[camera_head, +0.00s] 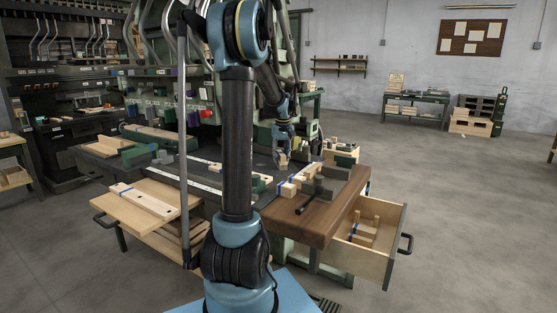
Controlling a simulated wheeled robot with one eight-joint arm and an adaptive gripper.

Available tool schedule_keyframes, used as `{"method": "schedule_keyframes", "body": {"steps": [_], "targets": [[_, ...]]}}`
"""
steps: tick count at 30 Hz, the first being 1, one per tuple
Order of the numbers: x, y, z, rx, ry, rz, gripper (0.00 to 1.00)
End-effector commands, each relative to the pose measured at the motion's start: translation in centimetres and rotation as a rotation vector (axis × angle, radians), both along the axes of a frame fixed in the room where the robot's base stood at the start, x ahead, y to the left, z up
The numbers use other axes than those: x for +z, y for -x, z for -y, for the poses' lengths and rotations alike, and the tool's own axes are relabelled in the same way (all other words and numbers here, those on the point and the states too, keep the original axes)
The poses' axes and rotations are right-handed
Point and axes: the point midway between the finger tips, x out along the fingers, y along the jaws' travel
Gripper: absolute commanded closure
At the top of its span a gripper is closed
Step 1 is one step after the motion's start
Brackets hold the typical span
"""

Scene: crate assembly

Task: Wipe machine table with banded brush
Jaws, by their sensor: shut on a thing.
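My gripper (284,150) is over the dark machine table (222,188), toward its right side. It is shut on a small pale wooden thing (283,160). I cannot tell from this view whether that is the banded brush, as no band or bristles are clear on it. The held thing is at or just above the table surface; contact cannot be told. Pale wooden pieces with a blue band (288,188) lie on the table nearer to me. My arm hides the middle of the table.
A black-handled tool (314,196) lies near the table's brown wooden end (328,220). An open drawer (385,235) at the right holds several wooden pieces. A pulled-out wooden tray (125,212) at the left bears a blue-banded board. Floor is clear at the right.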

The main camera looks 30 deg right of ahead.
Motion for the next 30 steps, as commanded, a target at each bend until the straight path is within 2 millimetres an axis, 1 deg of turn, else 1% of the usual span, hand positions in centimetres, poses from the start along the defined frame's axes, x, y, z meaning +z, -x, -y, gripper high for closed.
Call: {"method": "schedule_keyframes", "body": {"steps": [6,11,22,26,30], "targets": [[-0.1,-0.8,1.4,-0.001,0.0,0.0,1.0],[-0.2,-1.2,2.0,-0.001,0.0,0.0,1.0],[0.0,-2.5,1.2,0.001,0.0,0.0,1.0],[0.0,-2.5,1.0,0.0,0.0,0.0,1.0],[-0.1,-2.2,0.4,0.0,0.0,0.0,1.0]]}}
